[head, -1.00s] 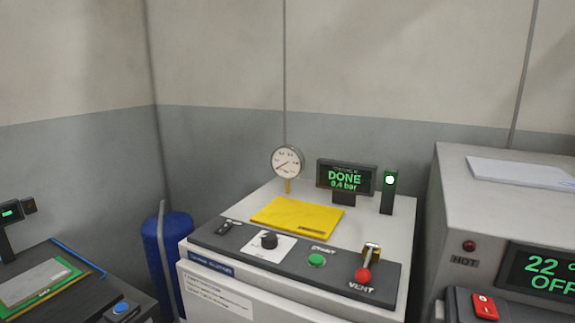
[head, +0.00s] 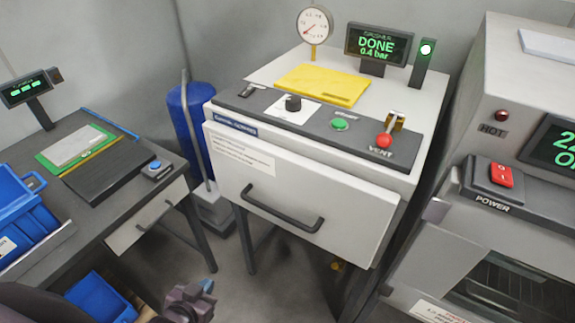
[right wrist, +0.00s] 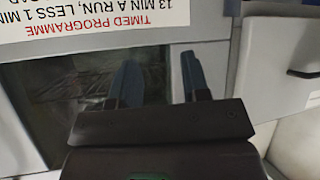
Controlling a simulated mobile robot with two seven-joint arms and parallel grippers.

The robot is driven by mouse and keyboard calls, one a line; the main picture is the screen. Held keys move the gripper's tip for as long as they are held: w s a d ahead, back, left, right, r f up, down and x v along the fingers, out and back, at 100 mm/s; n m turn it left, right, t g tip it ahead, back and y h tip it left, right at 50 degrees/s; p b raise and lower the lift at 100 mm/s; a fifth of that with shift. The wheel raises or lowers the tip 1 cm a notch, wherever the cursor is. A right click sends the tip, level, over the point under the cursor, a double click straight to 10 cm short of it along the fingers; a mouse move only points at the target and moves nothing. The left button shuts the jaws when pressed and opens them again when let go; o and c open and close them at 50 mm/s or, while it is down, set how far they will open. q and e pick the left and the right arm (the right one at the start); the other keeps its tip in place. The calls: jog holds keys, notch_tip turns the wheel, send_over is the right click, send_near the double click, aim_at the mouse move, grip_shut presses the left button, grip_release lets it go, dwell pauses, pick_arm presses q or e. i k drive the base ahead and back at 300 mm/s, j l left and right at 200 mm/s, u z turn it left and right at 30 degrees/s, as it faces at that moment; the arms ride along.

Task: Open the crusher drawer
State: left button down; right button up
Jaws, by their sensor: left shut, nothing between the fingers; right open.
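The crusher (head: 390,165) is a white cabinet in the middle of the head view, with a dark control strip on top. Its drawer (head: 345,205) has a white front with a dark bar handle (head: 282,210), and the front looks closed. The display (head: 377,44) reads DONE, 0.4 bar. A red VENT lever knob (head: 384,141) sits at the right of the strip. My left gripper (head: 207,287) is shut and empty at the bottom of the head view, below and left of the handle, apart from it. My right gripper (right wrist: 160,85) is open and empty in front of an oven-like window.
An oven-like machine (head: 470,248) with a POWER switch stands close on the right. A bench (head: 85,220) with blue bins and a small drawer is on the left. A blue cylinder (head: 190,120) stands between bench and crusher. Floor shows before the crusher.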

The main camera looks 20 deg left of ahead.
aim_at(347, 217)
jog(key=k+j+u, duration=0.2)
jog(key=u, duration=0.2)
jog(key=k+j+u, duration=0.15)
jog(key=j+u, duration=0.2)
jog(key=k+j+u, duration=0.15)
jog(key=j+u, duration=0.25)
jog(key=l, duration=0.1)
